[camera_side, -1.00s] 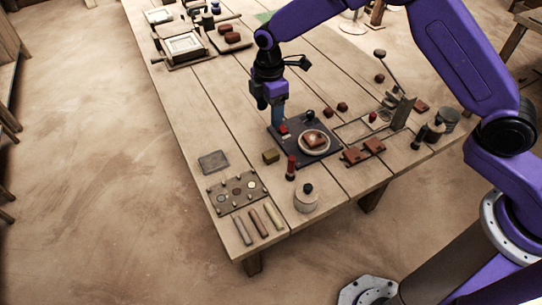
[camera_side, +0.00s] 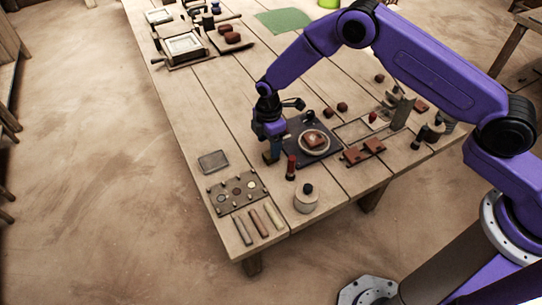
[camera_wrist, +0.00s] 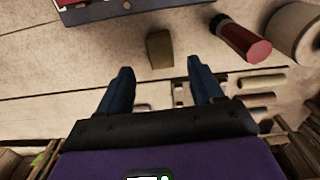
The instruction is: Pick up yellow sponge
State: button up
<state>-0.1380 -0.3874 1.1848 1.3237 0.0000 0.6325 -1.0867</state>
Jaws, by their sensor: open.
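The yellow sponge is a small olive-yellow block (camera_wrist: 160,48) on the wooden table. In the wrist view it lies just beyond the fingertips, roughly between their lines. My gripper (camera_wrist: 160,68) is open and empty, with its two blue fingers spread apart. In the side view my gripper (camera_side: 271,156) points down low over the table, left of the dark plate, and hides most or all of the sponge.
A red-and-black cylinder (camera_wrist: 242,42) stands right of the sponge in the wrist view, with a pale jar (camera_wrist: 297,32) beyond it. The dark plate (camera_side: 297,153) holds a round dish (camera_side: 314,142). A holed board (camera_side: 237,190) and several sticks (camera_side: 257,220) lie near the table's front.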

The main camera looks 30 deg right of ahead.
jog(key=shift+d+f, duration=0.15)
jog(key=shift+f, duration=1.15)
jog(key=shift+d+f, duration=0.1)
jog(key=shift+f, duration=1.15)
jog(key=shift+s, duration=0.1)
jog(key=c, duration=1.1)
